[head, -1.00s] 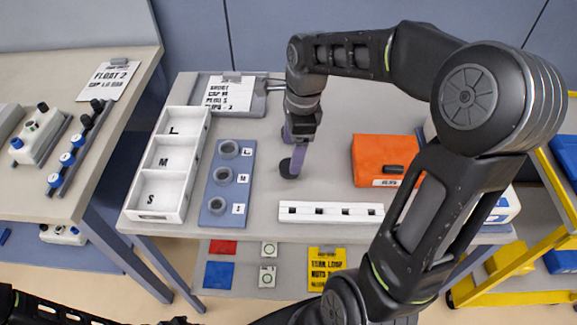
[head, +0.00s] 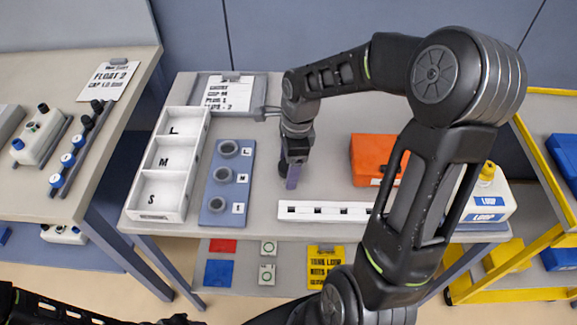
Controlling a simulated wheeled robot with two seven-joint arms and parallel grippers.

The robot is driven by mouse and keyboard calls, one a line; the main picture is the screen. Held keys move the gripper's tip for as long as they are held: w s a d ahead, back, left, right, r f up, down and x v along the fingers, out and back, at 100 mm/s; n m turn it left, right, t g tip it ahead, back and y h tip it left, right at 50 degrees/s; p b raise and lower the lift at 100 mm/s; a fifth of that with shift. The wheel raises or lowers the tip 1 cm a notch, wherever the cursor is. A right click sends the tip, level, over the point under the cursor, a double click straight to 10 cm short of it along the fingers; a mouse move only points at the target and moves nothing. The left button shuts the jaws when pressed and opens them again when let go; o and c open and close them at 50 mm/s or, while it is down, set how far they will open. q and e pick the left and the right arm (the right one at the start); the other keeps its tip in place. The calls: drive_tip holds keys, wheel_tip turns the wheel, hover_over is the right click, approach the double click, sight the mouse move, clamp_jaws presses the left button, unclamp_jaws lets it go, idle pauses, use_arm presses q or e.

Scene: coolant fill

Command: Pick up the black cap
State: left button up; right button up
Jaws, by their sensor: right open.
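My right gripper (head: 289,174) points down over the middle of the grey table (head: 330,105), its purple fingers low near the tabletop. It is open. A dark patch (head: 283,168) at the fingers' left side appears to be part of the black cap, with the rest hidden behind the gripper. I cannot tell whether the fingers touch it or stand around it. My left gripper is out of view; only part of that arm shows at the lower left.
A white slotted bar (head: 325,217) lies in front. An orange box (head: 365,152) stands right. Black-capped parts sit on the left table (head: 120,60).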

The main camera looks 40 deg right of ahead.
idle(0.5)
drive_tip(key=c, duration=1.4)
drive_tip(key=shift+r, duration=0.15)
wheel_tip(320, 180, up, 10)
drive_tip(key=shift+f+b, duration=0.1)
drive_tip(key=shift+b, duration=0.35)
